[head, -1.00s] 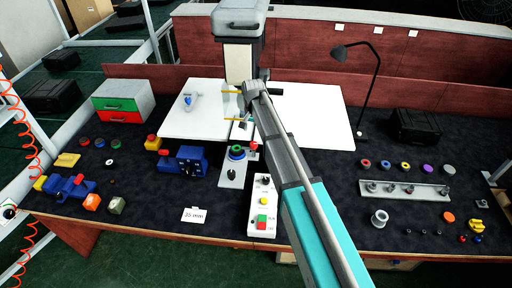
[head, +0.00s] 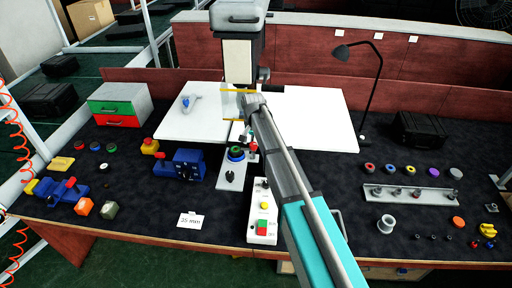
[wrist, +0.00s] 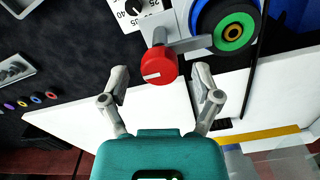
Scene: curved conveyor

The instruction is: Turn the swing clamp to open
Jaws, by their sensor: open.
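The swing clamp shows in the wrist view as a red knob (wrist: 158,66) with a white mark on a grey arm (wrist: 195,44). The arm reaches towards a stack of green and blue rings (wrist: 232,35). In the head view, the ring stack (head: 235,154) stands on a grey plate (head: 231,180), with the red knob partly hidden at its right. My gripper (wrist: 160,72) is open, with one finger on each side of the red knob. I cannot tell whether either finger touches it. In the head view my forearm hides much of my gripper.
A blue device with a dial (head: 184,168) stands left of the plate. A white button box (head: 262,212) stands in front at the right. White boards (head: 310,118) lie behind, under a grey upright machine (head: 238,55). A black lamp (head: 370,90) stands at the right.

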